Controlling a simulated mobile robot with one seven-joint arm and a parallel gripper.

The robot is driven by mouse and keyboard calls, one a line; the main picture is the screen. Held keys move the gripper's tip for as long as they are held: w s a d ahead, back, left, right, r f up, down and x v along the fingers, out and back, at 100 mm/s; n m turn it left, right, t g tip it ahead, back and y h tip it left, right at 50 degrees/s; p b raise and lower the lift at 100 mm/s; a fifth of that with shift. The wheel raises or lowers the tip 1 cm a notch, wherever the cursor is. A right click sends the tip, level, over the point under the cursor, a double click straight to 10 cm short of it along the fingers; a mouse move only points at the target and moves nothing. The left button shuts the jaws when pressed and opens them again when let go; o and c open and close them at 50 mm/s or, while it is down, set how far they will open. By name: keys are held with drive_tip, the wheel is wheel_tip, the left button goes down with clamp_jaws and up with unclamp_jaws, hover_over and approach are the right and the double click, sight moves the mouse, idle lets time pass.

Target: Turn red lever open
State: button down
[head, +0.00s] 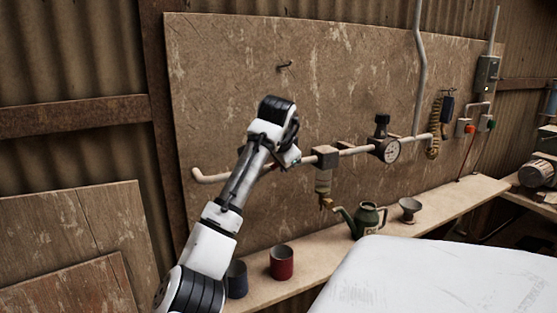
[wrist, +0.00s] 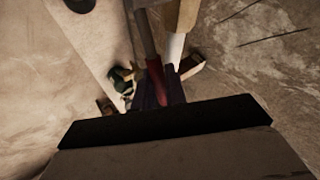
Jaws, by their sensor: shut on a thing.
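The red lever (wrist: 156,76) is in the upper middle of the wrist view, beside a pale pipe. My gripper (wrist: 158,92) has its dark fingers on either side of the lever's lower part and is shut on it. In the head view my gripper (head: 291,160) is against the wall pipe (head: 215,177), left of a square pipe fitting (head: 324,156). The fingertips and the lever are mostly hidden there behind my white wrist. How far the lever is turned I cannot tell.
Below the pipe runs a shelf (head: 330,253) with a blue cup (head: 237,280), a red cup (head: 282,262), a green watering can (head: 367,219) and a small bowl (head: 410,208). A gauge (head: 390,151) is on the pipe to the right. A white surface (head: 450,280) fills the lower right.

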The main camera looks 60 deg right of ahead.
drive_tip(key=shift+f+y, duration=0.2)
drive_tip(key=shift+y, duration=0.1)
drive_tip(key=c, duration=1.5)
unclamp_jaws()
drive_tip(key=b+v, duration=0.4)
drive_tip(key=v, duration=0.9)
drive_tip(key=shift+s+a+r, duration=0.2)
drive_tip(key=shift+s+r, duration=0.05)
drive_tip(key=shift+s, duration=0.05)
drive_tip(key=shift+c, duration=0.5)
